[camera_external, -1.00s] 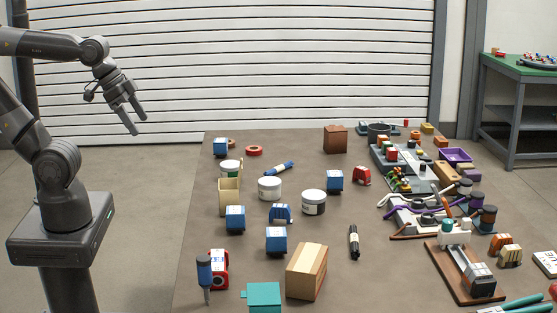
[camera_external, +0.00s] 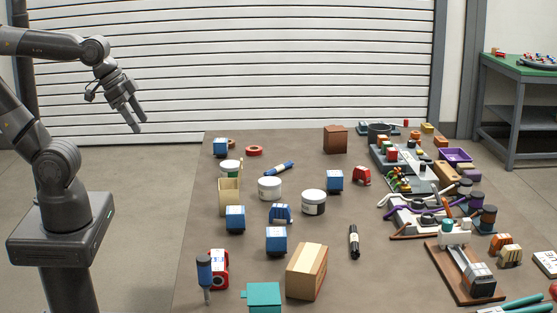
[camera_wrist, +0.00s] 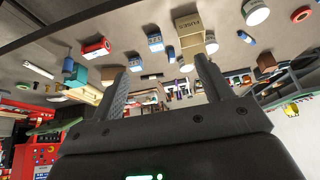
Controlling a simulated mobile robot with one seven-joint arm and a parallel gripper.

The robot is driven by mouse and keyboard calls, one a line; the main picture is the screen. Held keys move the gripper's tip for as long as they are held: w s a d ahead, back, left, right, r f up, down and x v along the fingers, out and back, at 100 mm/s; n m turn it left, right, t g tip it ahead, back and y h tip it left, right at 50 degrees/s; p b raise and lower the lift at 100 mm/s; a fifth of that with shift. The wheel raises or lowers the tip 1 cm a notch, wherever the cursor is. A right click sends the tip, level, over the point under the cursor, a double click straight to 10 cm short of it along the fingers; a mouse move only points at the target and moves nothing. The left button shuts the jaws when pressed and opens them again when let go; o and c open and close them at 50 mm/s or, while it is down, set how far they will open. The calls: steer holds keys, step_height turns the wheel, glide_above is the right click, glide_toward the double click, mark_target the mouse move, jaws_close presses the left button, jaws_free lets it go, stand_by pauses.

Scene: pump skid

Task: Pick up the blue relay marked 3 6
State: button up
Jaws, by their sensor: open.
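Several blue relays with pale tops stand on the brown table: one at the back left (camera_external: 221,147), one right of the jars (camera_external: 335,181), one left of centre (camera_external: 235,219), one nearer the front (camera_external: 276,240), and a tilted or differently shaped blue piece (camera_external: 281,214). Their markings are too small to read, so I cannot tell which bears 3 6. My gripper (camera_external: 139,124) is open and empty, in the air left of the table, apart from everything. The wrist view shows its two spread fingers (camera_wrist: 161,66), with blue relays beyond them (camera_wrist: 155,43).
White jars (camera_external: 270,188), a tan box (camera_external: 229,196) and a wooden block (camera_external: 307,271) stand among the relays. A blue-handled tool (camera_external: 204,272) and a red item (camera_external: 219,268) are at the front left. Pump parts (camera_external: 420,215) crowd the right side. A dark marker (camera_external: 353,242) lies mid-table.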

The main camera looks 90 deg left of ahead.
steer(key=w+a+f+t+y, duration=0.1)
steer(key=w+a, duration=0.2)
steer(key=w, duration=0.6)
steer(key=w+a+f+t+y, duration=0.15)
steer(key=w+a, duration=0.25)
steer(key=w, duration=0.5)
steer(key=w+a+t, duration=0.1)
steer(key=w+a, duration=0.2)
steer(key=w, duration=0.6)
steer(key=w+a+f+t+h, duration=0.1)
steer(key=w+a+f, duration=0.25)
steer(key=w, duration=0.25)
steer(key=w+a+f+t, duration=0.2)
steer(key=w+f, duration=0.2)
steer(key=w, duration=0.2)
steer(key=t+h, duration=0.1)
steer(key=h, duration=0.1)
glide_toward(334, 173)
steer(key=shift+w+a+f+m+h, duration=0.1)
steer(key=shift+a+f+m+h, duration=0.15)
steer(key=shift+m, duration=0.15)
steer(key=x, duration=1)
steer(key=shift+d+r, duration=0.15)
steer(key=shift+d, duration=0.05)
steer(key=shift+c, duration=0.3)
steer(key=c, duration=1.1)
